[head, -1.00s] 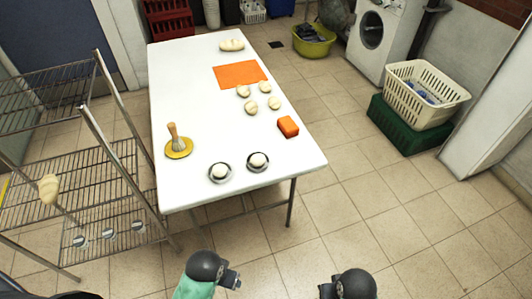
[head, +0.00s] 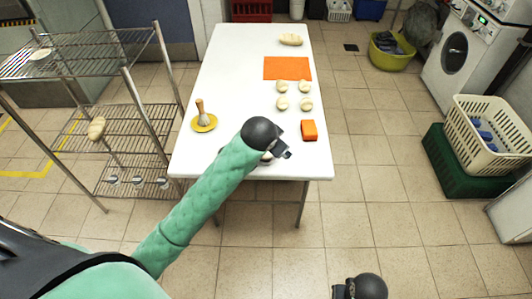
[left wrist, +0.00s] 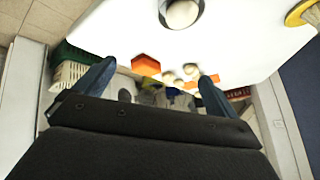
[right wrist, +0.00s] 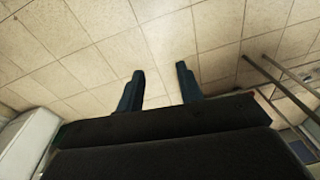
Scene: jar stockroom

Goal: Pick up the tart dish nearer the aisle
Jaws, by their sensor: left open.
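Two small dark tart dishes with pale dough balls stand near the front edge of the white table (head: 232,75). In the head view my left arm covers most of them; part of the right-hand dish (head: 266,160) shows beside my left gripper (head: 284,153). One dish (left wrist: 166,16) shows at the top of the left wrist view, cut by the frame edge. My left gripper, also in the left wrist view (left wrist: 158,70), is open and empty over the table's front. My right gripper (right wrist: 160,70) is open and empty above the floor, low in the head view (head: 344,290).
An orange block (head: 309,130) sits right of my left gripper, with several dough balls (head: 283,103) and an orange mat (head: 287,68) beyond. A brush on a yellow plate (head: 204,123) is left. A wire rack (head: 128,110) stands left.

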